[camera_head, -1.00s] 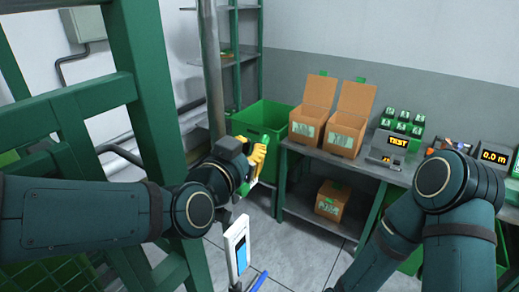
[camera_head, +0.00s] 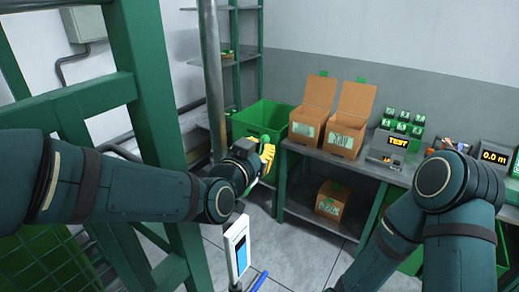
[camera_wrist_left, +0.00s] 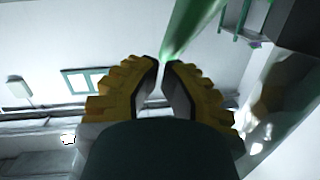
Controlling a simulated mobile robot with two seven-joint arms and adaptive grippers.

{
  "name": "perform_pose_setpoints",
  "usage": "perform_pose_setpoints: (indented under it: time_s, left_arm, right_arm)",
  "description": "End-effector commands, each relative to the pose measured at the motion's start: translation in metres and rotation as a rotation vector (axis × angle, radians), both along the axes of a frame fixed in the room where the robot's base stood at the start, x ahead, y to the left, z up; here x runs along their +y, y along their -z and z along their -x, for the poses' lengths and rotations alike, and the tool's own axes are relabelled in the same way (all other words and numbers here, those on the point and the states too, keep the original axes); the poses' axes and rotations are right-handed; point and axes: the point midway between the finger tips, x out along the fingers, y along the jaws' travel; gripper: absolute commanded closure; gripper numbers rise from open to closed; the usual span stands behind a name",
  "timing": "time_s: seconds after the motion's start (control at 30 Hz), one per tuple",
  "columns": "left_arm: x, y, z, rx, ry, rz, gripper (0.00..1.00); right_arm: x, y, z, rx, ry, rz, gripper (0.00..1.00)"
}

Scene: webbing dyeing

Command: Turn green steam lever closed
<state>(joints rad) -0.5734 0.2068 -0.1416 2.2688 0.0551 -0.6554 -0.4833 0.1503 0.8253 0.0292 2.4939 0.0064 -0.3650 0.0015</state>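The green steam lever shows in the left wrist view as a blurred green bar (camera_wrist_left: 192,22) running up and right from my fingertips. In the head view only a small green piece shows at the yellow fingers. My left gripper (camera_head: 267,154) is in front of the green bin; its fingers hide most of what they hold. In the left wrist view the yellow fingertips (camera_wrist_left: 163,64) are close together, with the end of the green bar in the narrow gap between them. My right gripper is out of view; only its arm shows at the right.
A green frame stands at the left (camera_head: 150,100), close to my left arm. A grey pipe (camera_head: 210,60) and a green bin (camera_head: 262,116) are behind the gripper. A workbench (camera_head: 345,165) holds open cardboard boxes (camera_head: 348,120) and a TEST device (camera_head: 388,150).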

Motion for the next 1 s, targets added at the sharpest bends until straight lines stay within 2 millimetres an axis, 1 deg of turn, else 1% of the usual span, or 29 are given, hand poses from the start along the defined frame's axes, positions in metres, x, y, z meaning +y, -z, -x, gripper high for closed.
perform_pose_setpoints:
  time_s: [0.2, 0.6, 0.83, 1.0]
  left_arm:
    - [-0.002, 0.001, -0.003, 0.036, 0.001, -0.024, 1.0]
    - [-0.005, 0.005, -0.007, 0.085, 0.001, -0.057, 1.0]
    - [-0.007, 0.009, -0.01, 0.097, 0.0, -0.065, 1.0]
    - [-0.01, 0.015, -0.015, 0.097, 0.001, -0.065, 1.0]
  right_arm:
    - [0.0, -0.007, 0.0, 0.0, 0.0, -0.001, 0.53]
    - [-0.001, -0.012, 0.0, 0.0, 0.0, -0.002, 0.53]
    - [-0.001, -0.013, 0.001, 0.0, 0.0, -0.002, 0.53]
    - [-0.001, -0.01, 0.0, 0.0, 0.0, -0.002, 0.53]
